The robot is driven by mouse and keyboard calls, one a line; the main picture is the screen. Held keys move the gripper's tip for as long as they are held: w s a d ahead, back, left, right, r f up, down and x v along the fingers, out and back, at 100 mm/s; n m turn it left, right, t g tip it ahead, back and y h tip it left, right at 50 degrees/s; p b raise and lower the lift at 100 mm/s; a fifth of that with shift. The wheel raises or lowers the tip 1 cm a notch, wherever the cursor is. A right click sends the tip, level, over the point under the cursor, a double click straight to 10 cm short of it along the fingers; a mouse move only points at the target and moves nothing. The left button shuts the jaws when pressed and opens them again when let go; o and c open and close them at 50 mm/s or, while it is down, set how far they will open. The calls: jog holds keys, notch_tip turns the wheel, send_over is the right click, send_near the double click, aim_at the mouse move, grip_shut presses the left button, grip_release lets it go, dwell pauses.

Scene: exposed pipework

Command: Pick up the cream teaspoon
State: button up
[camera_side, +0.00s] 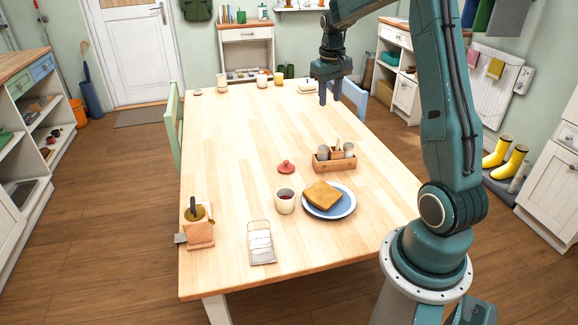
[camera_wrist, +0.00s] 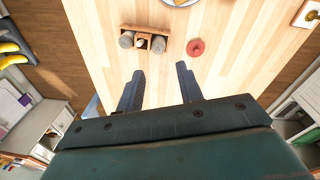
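I cannot make out a cream teaspoon in either view; it may be hidden or too small to tell. My gripper (camera_side: 330,94) hangs above the far right part of the wooden table in the side view. In the wrist view my gripper (camera_wrist: 159,85) shows two fingers spread apart with nothing between them but bare tabletop.
On the table (camera_side: 235,145) stand a wooden caddy (camera_side: 322,166), a red lid (camera_side: 286,168), a mug (camera_side: 285,204), a blue plate (camera_side: 347,207) with toast, a white wire rack (camera_side: 261,243) and a wooden holder (camera_side: 200,235). Several jars stand at the far end. The left-middle is clear.

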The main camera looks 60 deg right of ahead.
send_near(338, 147)
jog(key=shift+w+d+f+m+g, duration=0.1)
jog(key=shift+d+f+m+g, duration=0.05)
jog(key=shift+f, duration=0.45)
jog(key=shift+w+d+f+m+g, duration=0.15)
jog(key=shift+d+f, duration=0.05)
jog(key=shift+f, duration=0.4)
jog(key=shift+f, duration=0.1)
jog(key=shift+s+d+f, duration=0.1)
jog(key=shift+f, duration=1.15)
jog(key=shift+s+d+f, duration=0.1)
jog(key=shift+f, duration=1.15)
jog(key=shift+c, duration=0.3)
grip_shut()
